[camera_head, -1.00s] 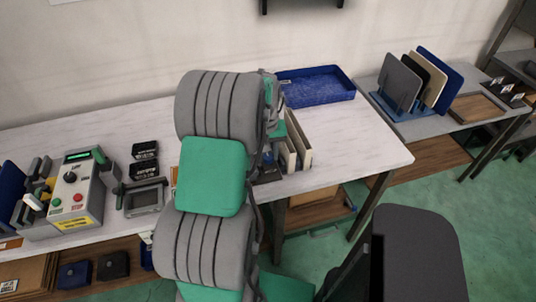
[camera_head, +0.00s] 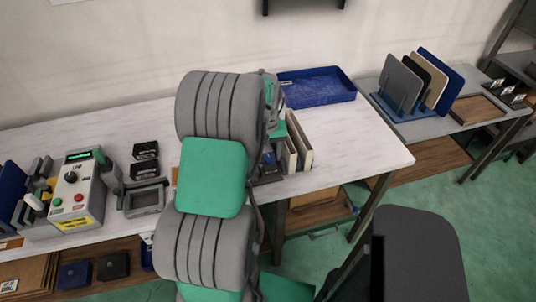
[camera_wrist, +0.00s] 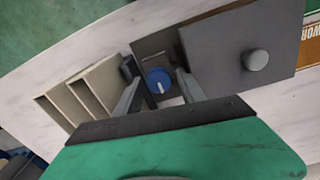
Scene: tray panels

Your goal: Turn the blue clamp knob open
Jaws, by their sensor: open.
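The blue clamp knob (camera_wrist: 158,80) shows in the wrist view, round with a pale pointer line on its top. It sits on a dark grey fixture (camera_wrist: 150,46) beside a grey plate. My gripper (camera_wrist: 160,88) is open, with one finger on either side of the knob; I cannot tell whether either finger touches it.
A grey plate with a round grey post (camera_wrist: 254,60) lies right of the knob in the wrist view. Beige upright dividers (camera_head: 298,140) stand close by. A blue tray (camera_head: 318,98) is at the back. A control box (camera_head: 75,190) stands at the left of the white table.

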